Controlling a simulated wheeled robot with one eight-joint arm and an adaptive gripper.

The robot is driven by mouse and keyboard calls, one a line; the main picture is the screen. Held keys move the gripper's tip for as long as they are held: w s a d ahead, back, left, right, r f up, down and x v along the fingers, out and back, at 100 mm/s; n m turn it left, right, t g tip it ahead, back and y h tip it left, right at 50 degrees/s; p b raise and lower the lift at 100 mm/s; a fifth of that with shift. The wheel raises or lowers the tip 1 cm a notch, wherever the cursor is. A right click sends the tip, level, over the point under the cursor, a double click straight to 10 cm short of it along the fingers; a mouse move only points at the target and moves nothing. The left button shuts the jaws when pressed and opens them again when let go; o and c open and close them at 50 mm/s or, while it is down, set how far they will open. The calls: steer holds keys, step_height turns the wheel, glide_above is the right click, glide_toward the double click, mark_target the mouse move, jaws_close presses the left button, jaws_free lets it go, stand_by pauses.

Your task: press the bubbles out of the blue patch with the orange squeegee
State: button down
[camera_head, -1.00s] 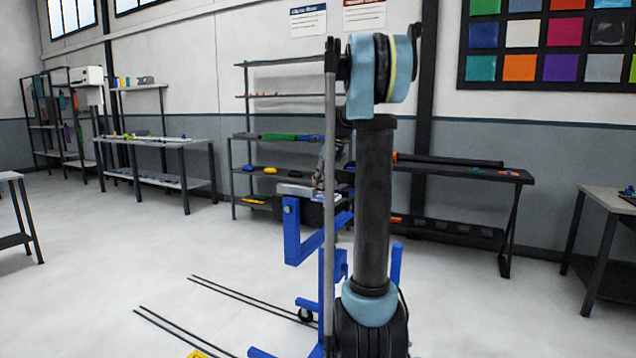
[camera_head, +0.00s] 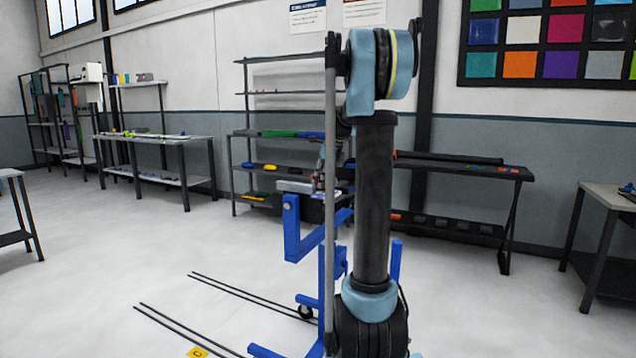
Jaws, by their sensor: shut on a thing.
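My arm stands in front of the camera and hides much of the work area. My gripper (camera_head: 319,182) is small and partly hidden behind a grey pole, low over the workpiece. It is shut on the orange squeegee, which is too small and covered to make out clearly. A grey panel (camera_head: 293,187) sits on a blue stand (camera_head: 292,228). A bit of blue (camera_head: 327,194) beside the gripper looks like the patch. Bubbles cannot be made out, nor whether the squeegee touches the patch.
Behind the stand are a dark shelf rack (camera_head: 262,134) and a dark bench (camera_head: 465,169) with a long roll. A long table (camera_head: 160,139) stands at the left, another table (camera_head: 610,196) at the right. Colour samples (camera_head: 560,65) hang on the wall. The floor at left is largely open.

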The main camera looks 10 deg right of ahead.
steer(key=shift+s+a, duration=0.4)
steer(key=shift+s, duration=0.25)
steer(key=shift+s+a, duration=0.6)
steer(key=shift+s, duration=0.35)
steer(key=shift+s+a, duration=0.65)
steer(key=shift+s, duration=0.25)
steer(key=shift+s+a, duration=0.1)
steer(key=shift+s, duration=0.05)
steer(key=shift+s+a, duration=0.5)
steer(key=shift+s, duration=0.25)
